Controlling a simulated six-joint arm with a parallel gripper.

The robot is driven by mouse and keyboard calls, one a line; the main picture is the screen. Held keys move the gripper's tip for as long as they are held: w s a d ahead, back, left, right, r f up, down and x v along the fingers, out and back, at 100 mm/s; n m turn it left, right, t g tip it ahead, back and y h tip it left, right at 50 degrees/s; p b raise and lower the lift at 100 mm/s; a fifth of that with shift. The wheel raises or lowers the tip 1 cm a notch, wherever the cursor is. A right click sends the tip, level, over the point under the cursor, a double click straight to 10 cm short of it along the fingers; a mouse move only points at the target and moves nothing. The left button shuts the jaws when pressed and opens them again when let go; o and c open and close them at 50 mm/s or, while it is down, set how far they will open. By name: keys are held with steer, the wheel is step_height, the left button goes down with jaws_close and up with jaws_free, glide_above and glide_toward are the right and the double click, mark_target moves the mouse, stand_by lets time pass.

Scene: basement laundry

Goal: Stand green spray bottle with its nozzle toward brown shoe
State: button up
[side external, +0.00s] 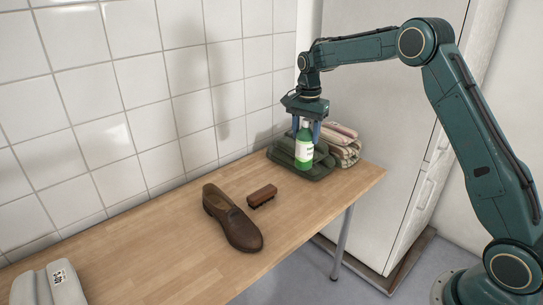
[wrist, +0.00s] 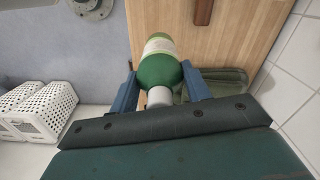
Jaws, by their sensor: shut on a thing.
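The green spray bottle (side external: 304,151), with a pale label, hangs close to upright over the far end of the wooden table. My gripper (side external: 305,128) is shut on its upper part from above. In the wrist view the green bottle (wrist: 156,71) lies between the two blue fingers (wrist: 161,92), with its white neck toward the palm. The nozzle is largely hidden by the gripper, so its direction cannot be told. Whether the bottle base touches anything below cannot be told. The brown shoe (side external: 234,218) lies on the table, nearer the camera and left of the bottle.
A brown brush (side external: 262,196) lies between shoe and tray. A white item (side external: 50,285) is at the near left. The tiled wall (side external: 140,90) borders the table.

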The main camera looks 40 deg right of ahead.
mark_target(309, 121)
steer(key=s+a+f+n, duration=1.2)
steer(key=s+n, duration=0.2)
steer(key=n, duration=0.1)
stand_by(0.3)
steer(key=w+d+r+m, duration=0.4)
steer(key=w+m, duration=0.1)
steer(key=w+d+r+m, duration=0.5)
steer(key=m, duration=0.1)
steer(key=w+d+r+m, duration=0.4)
steer(key=m, duration=0.1)
steer(key=shift+w+d+r+m, duration=0.35)
steer(key=shift+w+r+m, duration=0.05)
steer(key=shift+d+r+m, duration=0.3)
steer(key=shift+r+m, duration=0.1)
steer(key=shift+f, duration=0.1)
